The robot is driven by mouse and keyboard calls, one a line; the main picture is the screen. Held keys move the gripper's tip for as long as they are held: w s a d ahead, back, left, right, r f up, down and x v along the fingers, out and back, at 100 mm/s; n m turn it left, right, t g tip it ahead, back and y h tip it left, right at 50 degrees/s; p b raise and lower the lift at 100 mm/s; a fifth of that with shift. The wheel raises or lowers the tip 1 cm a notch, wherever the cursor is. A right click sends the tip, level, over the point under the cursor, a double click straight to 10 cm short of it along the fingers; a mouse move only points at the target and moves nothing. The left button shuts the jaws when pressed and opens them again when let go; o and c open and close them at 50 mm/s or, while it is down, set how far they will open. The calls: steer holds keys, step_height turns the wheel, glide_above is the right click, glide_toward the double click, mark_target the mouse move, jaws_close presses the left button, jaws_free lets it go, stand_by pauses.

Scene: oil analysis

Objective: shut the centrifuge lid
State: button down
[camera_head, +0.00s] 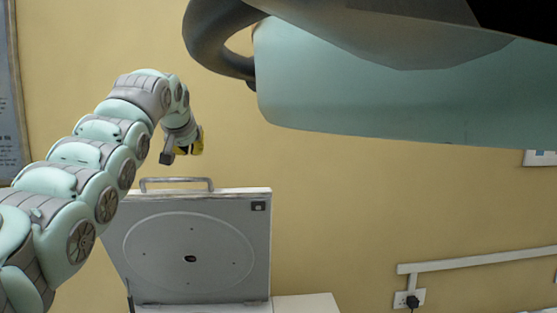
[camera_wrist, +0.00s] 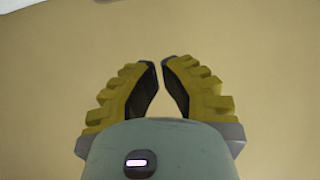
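The centrifuge lid (camera_head: 190,250) stands raised and open in the head view, its flat inner face with a round panel turned toward me. A handle (camera_head: 177,181) runs along its top edge. The lower part of the centrifuge is mostly cut off by the frame's bottom edge. My gripper (camera_head: 189,150) is above the lid's top edge, near the handle and apart from it in the picture. In the wrist view my gripper (camera_wrist: 161,64) shows two yellow fingers with dark pads, tips close together with a narrow gap and nothing between them. The lid does not show in the wrist view.
A yellow wall (camera_head: 400,200) stands behind the lid. A white surface (camera_head: 305,303) is just right of the lid's base. A wall outlet with a plug (camera_head: 410,299) and a conduit (camera_head: 480,258) are at right. A framed board (camera_head: 12,110) hangs at far left.

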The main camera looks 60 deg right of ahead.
mark_target(192, 191)
steer(key=f, duration=0.1)
steer(key=w+d+f, duration=0.1)
steer(key=f, duration=0.1)
steer(key=f+p, duration=0.1)
steer(key=shift+w+d+f, duration=0.2)
steer(key=shift+d+f, duration=0.15)
steer(key=shift+s+a+f+b, duration=0.35)
steer(key=shift+s+a+b, duration=0.15)
steer(key=shift+b, duration=0.35)
steer(key=shift+a, duration=0.15)
steer(key=shift+a+b, duration=0.1)
steer(key=shift+b, duration=0.25)
